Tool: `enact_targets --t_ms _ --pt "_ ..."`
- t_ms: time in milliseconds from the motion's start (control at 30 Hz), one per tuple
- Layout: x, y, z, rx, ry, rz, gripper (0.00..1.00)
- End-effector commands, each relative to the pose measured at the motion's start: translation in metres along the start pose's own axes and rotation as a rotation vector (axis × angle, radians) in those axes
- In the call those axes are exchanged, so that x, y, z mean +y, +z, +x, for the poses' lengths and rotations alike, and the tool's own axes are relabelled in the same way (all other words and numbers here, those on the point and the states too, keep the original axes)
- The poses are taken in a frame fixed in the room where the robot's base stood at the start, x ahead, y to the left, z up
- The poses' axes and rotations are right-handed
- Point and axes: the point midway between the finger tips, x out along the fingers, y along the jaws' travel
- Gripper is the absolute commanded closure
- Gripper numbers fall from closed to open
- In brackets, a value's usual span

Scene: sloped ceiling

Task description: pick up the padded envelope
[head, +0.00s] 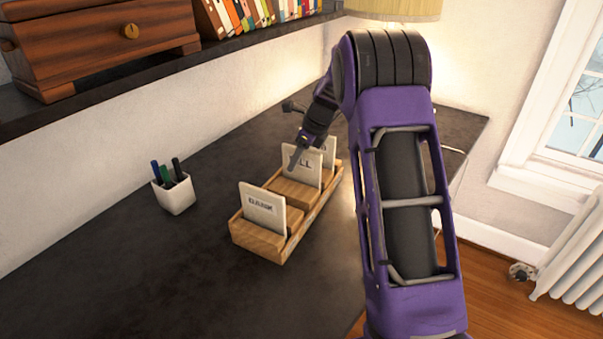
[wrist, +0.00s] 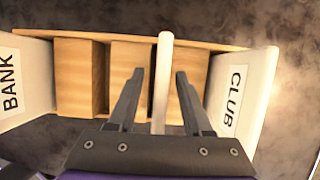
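A wooden holder (head: 258,242) on the dark desk has three white upright pieces in its slots. The front one (head: 262,214) reads BANK in the wrist view (wrist: 22,85). The middle one (head: 303,168) shows "LL" and appears edge-on in the wrist view (wrist: 161,85). I cannot tell which, if any, is the padded envelope. My gripper (wrist: 159,74) is open, with one finger on each side of the middle piece and gaps beside it. In the head view my gripper (head: 297,152) is partly hidden.
A white pen cup (head: 175,195) with several pens stands left of the holder. A shelf (head: 150,80) above the desk holds a wooden box (head: 100,45) and books (head: 240,15). The desk's front left is clear. A lampshade (head: 395,8) is at the back.

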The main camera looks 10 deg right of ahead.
Motion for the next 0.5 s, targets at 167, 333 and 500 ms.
enact_targets --t_ms 167,333,500 --pt "-0.0001 0.0001 -0.0002 0.000 0.000 0.000 0.82" --pt "-0.0001 0.0001 -0.0003 0.000 -0.001 0.000 1.00" --pt "-0.0001 0.0002 -0.0004 0.000 -0.001 0.000 1.00"
